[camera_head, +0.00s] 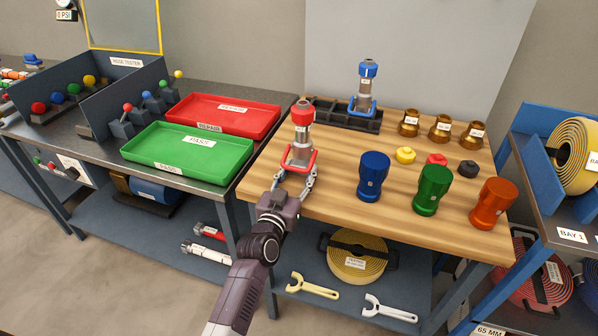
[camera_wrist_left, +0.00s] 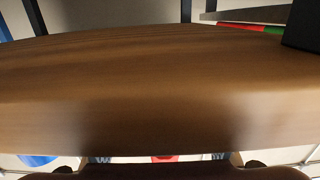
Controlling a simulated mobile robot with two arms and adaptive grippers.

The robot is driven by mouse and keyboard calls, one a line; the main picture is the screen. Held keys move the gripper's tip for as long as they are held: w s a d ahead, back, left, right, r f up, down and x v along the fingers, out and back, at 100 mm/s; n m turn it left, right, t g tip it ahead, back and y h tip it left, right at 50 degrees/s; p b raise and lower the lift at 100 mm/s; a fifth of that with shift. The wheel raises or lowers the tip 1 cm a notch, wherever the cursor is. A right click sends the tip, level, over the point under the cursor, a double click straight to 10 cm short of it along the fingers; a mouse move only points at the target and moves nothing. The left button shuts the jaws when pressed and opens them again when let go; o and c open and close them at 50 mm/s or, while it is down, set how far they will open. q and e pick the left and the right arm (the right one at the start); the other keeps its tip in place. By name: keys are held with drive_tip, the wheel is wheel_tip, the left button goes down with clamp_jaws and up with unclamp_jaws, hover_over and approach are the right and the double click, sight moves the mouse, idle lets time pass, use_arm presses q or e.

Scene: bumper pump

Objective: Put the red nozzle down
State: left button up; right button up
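The red nozzle (camera_head: 301,135) stands upright at the left front part of the wooden tabletop (camera_head: 335,190), with a red cap, grey body and red handle. I cannot tell whether its base touches the wood. My left gripper (camera_head: 295,178) is at its handle, with fingers spread on either side. In the left wrist view the fingers (camera_wrist_left: 163,158) are wide apart with a small red patch between them, and the wood's edge fills most of the picture. The nozzle's lower end is partly hidden by the handle and fingers. My right gripper is not in view.
A blue nozzle (camera_head: 367,85) stands in a black rack (camera_head: 335,112) behind. Blue (camera_head: 372,177), green (camera_head: 432,190) and orange (camera_head: 493,203) pieces stand to the right, with brass fittings (camera_head: 440,128) behind. Green (camera_head: 188,152) and red (camera_head: 222,115) trays lie on the left bench. Wood near the front is clear.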

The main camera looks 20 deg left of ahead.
use_arm(q)
drive_tip(key=o, duration=0.4)
drive_tip(key=shift+c, duration=0.2)
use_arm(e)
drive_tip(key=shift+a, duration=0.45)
use_arm(q)
drive_tip(key=shift+r, duration=0.1)
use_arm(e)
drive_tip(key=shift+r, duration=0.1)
use_arm(q)
drive_tip(key=s, duration=1.2)
drive_tip(key=shift+a, duration=0.2)
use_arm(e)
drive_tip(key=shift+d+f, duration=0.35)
